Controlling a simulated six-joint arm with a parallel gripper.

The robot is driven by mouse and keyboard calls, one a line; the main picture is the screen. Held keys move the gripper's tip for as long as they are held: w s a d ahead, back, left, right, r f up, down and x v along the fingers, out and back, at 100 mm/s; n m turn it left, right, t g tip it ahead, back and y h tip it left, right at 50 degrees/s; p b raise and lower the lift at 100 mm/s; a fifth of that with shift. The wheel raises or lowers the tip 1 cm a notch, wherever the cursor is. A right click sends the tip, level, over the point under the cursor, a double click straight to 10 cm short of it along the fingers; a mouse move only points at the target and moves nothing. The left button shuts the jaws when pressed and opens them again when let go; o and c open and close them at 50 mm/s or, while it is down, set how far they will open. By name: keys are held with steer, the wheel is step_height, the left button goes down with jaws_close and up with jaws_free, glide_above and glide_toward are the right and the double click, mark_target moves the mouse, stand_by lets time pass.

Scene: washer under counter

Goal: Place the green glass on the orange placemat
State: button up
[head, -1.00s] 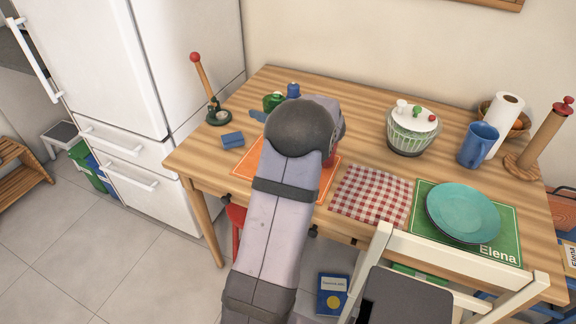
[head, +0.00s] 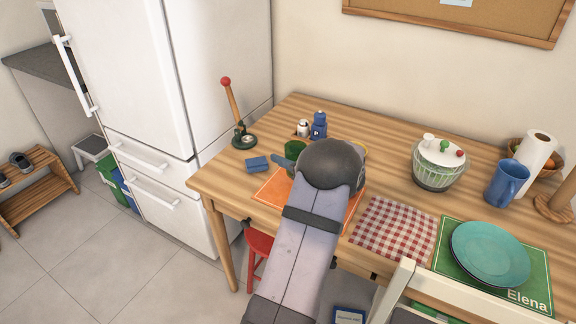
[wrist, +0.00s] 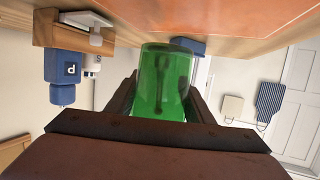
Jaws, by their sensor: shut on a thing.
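The green glass (head: 295,149) shows beside my wrist in the head view, partly hidden by my arm. In the wrist view the glass (wrist: 162,80) sits between the fingers of my gripper (wrist: 164,98), which is shut on it. The orange placemat (head: 270,189) lies at the table's left front, partly covered by my arm. In the head view the glass appears at the placemat's back edge. The placemat also fills the top of the wrist view (wrist: 220,18). I cannot tell whether the glass touches the surface.
A blue block (head: 257,164) lies left of the glass. Blue and white shakers (head: 318,125) stand behind it. A checked mat (head: 394,229) and a salad spinner (head: 438,165) are to the right.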

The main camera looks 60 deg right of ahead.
steer(key=shift+f, duration=1.8)
steer(key=shift+f, duration=0.15)
steer(key=o, duration=1.2)
steer(key=shift+c, duration=0.2)
steer(key=shift+s+r, duration=0.2)
steer(key=shift+v, duration=3.55)
